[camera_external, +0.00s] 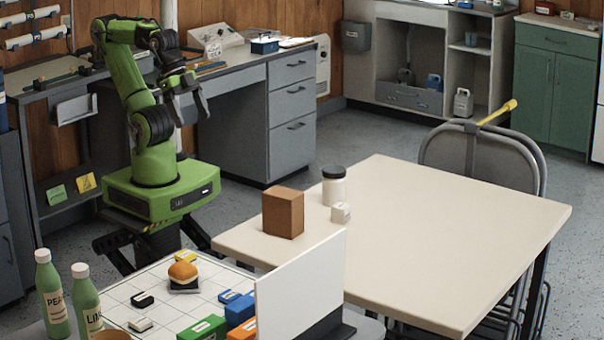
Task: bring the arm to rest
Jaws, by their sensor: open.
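My green arm stands on its base between the desk along the back wall and the pale table. The arm is raised and folded, with its upper part bent over toward the right. My gripper (203,108) hangs in the air in front of the desk, fingers pointing down and to the right. It is open, with nothing visible between the fingers. It is apart from the tables and everything on them.
The pale table (450,230) bears a brown box (284,213), a white jar (334,188) and a small white block (340,212). A gridded board (160,272) holds a burger (183,272) and several small boxes. Green bottles (52,290) stand left. A white panel (300,287) rises beside the board.

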